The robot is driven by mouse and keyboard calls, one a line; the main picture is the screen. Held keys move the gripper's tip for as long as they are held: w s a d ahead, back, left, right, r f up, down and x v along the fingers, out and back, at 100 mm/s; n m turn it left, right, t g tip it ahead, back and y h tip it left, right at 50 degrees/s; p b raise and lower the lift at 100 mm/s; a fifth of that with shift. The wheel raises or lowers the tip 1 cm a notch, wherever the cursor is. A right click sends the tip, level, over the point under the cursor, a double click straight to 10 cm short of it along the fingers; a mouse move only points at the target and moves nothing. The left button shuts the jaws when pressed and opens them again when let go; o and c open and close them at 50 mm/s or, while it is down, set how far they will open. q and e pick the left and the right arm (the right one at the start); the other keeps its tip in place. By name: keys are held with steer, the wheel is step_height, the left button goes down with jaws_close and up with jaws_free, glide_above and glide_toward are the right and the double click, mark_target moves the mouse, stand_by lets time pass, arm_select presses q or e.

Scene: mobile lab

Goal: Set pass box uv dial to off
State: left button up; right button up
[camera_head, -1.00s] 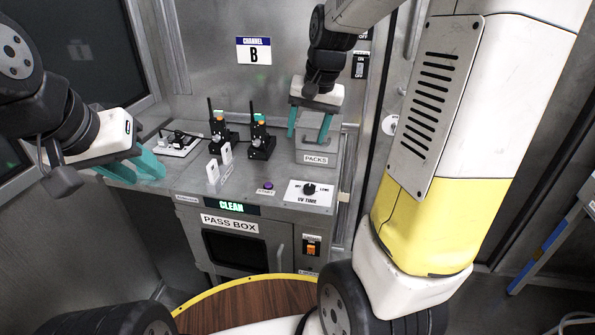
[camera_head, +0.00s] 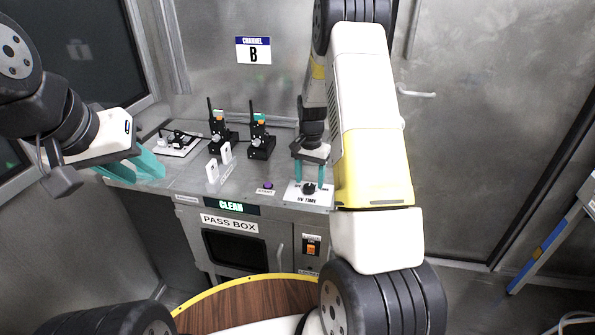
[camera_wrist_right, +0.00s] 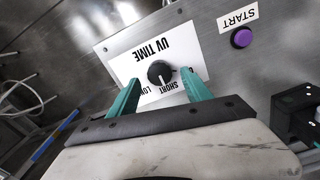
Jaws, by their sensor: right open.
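The UV dial is a black knob (camera_head: 309,188) on a white "UV TIME" plate (camera_head: 291,196) on top of the pass box (camera_head: 232,262). In the right wrist view the knob (camera_wrist_right: 159,72) shows a pale pointer line towards the plate's lettered side, around "SHORT"; the exact setting is hard to read. My right gripper (camera_head: 311,181) is open, with its teal fingers (camera_wrist_right: 158,98) pointing at the plate and one on each side of the knob. I cannot tell if they touch it. My left gripper (camera_head: 143,170) is at the left, its teal fingers seen edge-on, away from the dial.
A purple START button (camera_head: 268,185) is beside the plate; it also shows in the right wrist view (camera_wrist_right: 242,37). Two black radios (camera_head: 261,143) and small white upright tags (camera_head: 212,170) stand on the counter. An orange switch (camera_head: 311,248) is on the front panel.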

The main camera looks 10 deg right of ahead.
steer(key=shift+f, duration=1.3)
jaws_close()
steer(key=shift+n, duration=0.3)
steer(key=n, duration=0.5)
steer(key=shift+n, duration=0.3)
steer(key=n, duration=0.5)
steer(key=shift+a+r+n, duration=0.1)
steer(key=shift+n, duration=0.5)
